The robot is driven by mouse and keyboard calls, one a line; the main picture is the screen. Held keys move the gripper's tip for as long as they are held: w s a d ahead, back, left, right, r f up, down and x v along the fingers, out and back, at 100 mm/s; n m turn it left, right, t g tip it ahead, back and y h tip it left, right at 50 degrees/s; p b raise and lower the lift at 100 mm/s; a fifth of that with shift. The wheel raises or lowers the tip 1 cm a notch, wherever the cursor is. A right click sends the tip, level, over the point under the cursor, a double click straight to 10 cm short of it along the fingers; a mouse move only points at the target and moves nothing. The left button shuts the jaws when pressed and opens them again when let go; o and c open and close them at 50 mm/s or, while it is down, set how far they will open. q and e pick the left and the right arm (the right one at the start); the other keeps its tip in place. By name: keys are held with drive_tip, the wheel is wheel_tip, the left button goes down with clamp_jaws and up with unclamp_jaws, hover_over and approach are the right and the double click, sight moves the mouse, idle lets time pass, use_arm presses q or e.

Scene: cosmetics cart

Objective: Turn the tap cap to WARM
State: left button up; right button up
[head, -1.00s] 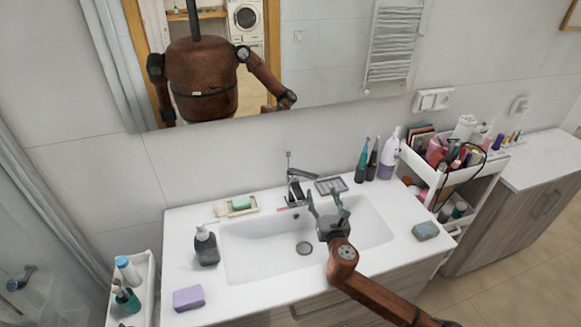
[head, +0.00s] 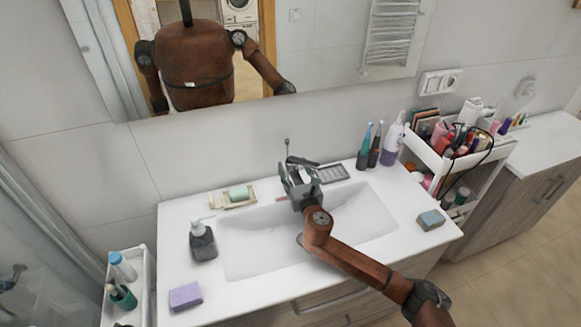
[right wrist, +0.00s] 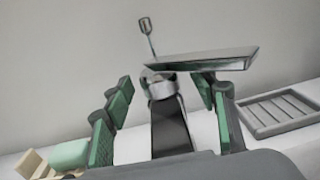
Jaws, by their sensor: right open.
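The tap (head: 302,161) stands at the back edge of the white basin, partly hidden by my right gripper in the head view. In the right wrist view the tap's dark body (right wrist: 170,128) rises to a metal collar and a flat dark cap (right wrist: 205,61) that points right. A thin rod with a small knob stands up behind it. My right gripper (head: 296,180) is open in front of the tap. Its green-padded fingers (right wrist: 165,110) are on either side of the tap body, below the cap. Contact cannot be told. My left gripper is not in view.
A soap dish with green soap (head: 238,193) lies left of the tap, a grey slotted tray (head: 333,173) right of it. A dark soap bottle (head: 202,241), purple sponge (head: 186,296) and blue sponge (head: 431,219) stand farther out. Toothbrushes and bottles are at the back right.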

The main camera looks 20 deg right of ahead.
drive_tip(key=shift+w, duration=0.4)
clamp_jaws()
idle(0.4)
drive_tip(key=shift+a, duration=0.2)
